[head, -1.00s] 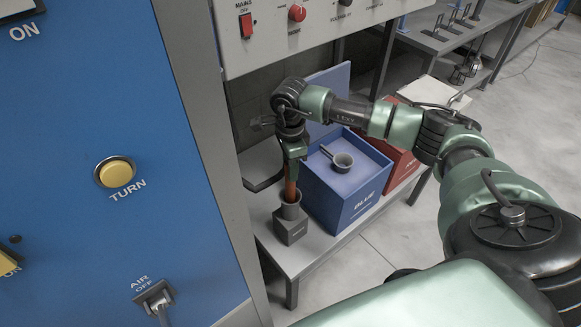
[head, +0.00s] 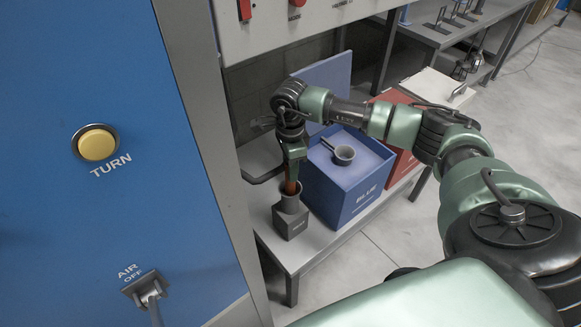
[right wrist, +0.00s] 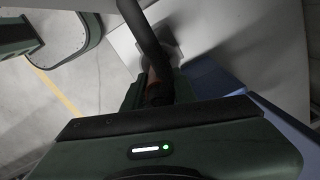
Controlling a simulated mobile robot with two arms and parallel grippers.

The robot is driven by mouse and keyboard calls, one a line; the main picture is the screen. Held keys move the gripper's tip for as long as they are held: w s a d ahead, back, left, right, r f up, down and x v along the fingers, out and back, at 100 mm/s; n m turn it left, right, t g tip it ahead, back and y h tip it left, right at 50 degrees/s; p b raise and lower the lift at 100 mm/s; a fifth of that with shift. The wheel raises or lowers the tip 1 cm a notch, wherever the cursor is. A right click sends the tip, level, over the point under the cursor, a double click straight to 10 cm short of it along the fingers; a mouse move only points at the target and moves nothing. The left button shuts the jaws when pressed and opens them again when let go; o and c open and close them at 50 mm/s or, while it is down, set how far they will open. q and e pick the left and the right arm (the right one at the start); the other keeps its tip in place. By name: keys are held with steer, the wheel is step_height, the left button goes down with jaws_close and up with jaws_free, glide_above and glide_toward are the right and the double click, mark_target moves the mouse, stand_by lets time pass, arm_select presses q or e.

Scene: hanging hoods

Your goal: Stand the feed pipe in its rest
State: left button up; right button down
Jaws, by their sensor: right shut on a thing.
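The feed pipe (head: 291,186) is a reddish-brown tube, upright, with its lower end inside the mouth of a dark grey rest (head: 290,221). The rest stands on the grey bench (head: 320,245), left of a blue box. My right gripper (head: 292,172) points down above the rest and is shut on the pipe's upper part. In the right wrist view the pipe (right wrist: 154,88) shows between the fingers, partly covered by a dark bar. How deep the pipe sits in the rest is hidden. My left gripper is in neither view.
The blue box (head: 345,200) with a small grey ladle (head: 343,154) on top stands close right of the rest. A red box (head: 405,165) is behind it. A blue cabinet with a yellow TURN button (head: 97,144) rises at left.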

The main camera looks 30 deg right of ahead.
step_height(320, 180, down, 3)
steer(key=shift+r+b, duration=0.2)
steer(key=shift+b, duration=0.8)
steer(key=c, duration=1.1)
jaws_free()
steer(key=shift+o, duration=0.2)
step_height(320, 180, up, 8)
steer(key=shift+f+b, duration=0.1)
steer(key=shift+b, duration=0.6)
